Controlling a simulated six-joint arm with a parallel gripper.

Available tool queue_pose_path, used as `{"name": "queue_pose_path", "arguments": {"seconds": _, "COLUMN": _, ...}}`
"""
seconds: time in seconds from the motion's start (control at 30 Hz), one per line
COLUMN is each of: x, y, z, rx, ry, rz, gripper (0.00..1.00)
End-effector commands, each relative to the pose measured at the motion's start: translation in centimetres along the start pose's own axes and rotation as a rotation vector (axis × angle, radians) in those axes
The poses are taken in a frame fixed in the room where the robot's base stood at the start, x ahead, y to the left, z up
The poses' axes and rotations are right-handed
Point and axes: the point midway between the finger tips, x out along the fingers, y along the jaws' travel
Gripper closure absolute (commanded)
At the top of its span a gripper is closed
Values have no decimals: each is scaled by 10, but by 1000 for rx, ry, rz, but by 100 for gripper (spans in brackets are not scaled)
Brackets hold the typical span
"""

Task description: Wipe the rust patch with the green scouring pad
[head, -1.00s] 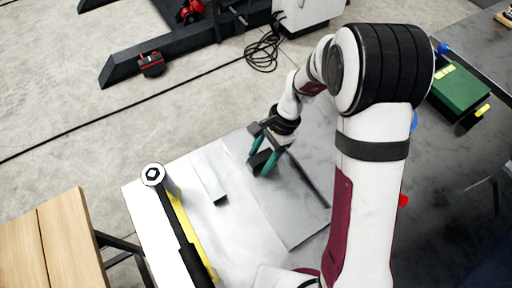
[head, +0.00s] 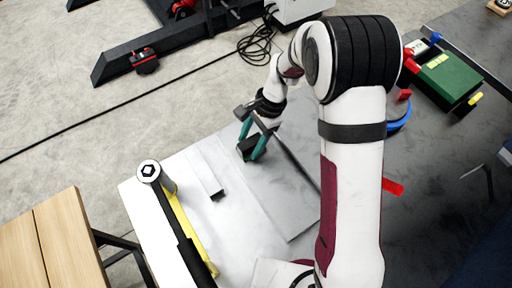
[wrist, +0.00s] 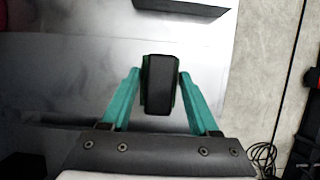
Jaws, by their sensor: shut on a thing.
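The scouring pad (wrist: 160,84) appears as a dark block with thin green edges. My gripper (wrist: 160,78) is shut on it with its teal fingers on both sides. In the head view my gripper (head: 251,149) and the dark pad (head: 245,146) are over the far part of a grey metal plate (head: 290,205). I cannot tell whether the pad touches the plate. No rust-coloured patch can be made out; the plate shows only grey smudges, and the pad and gripper hide part of it.
A raised bar (head: 208,172) with a dark end stands left of my gripper. A black cylinder-ended tool (head: 170,205) and a yellow strip (head: 195,235) lie along the left side. A green box (head: 449,80) is at the right. Concrete floor lies beyond the plate.

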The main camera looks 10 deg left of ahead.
Motion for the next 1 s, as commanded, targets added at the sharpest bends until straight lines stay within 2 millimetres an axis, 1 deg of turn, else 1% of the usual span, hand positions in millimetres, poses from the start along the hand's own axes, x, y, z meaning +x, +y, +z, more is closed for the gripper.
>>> {"name": "queue_pose_path", "arguments": {"seconds": 0.53, "x": -1, "y": -48, "z": 0, "rx": 0, "ry": 1, "rz": -1, "gripper": 91}}
{"name": "queue_pose_path", "arguments": {"seconds": 0.57, "x": -2, "y": -48, "z": 1, "rx": 0, "ry": 1, "rz": -1, "gripper": 91}}
{"name": "queue_pose_path", "arguments": {"seconds": 0.67, "x": -22, "y": -48, "z": 9, "rx": 0, "ry": 3, "rz": -4, "gripper": 91}}
{"name": "queue_pose_path", "arguments": {"seconds": 1.0, "x": -49, "y": -47, "z": 20, "rx": 1, "ry": 1, "rz": -1, "gripper": 91}}
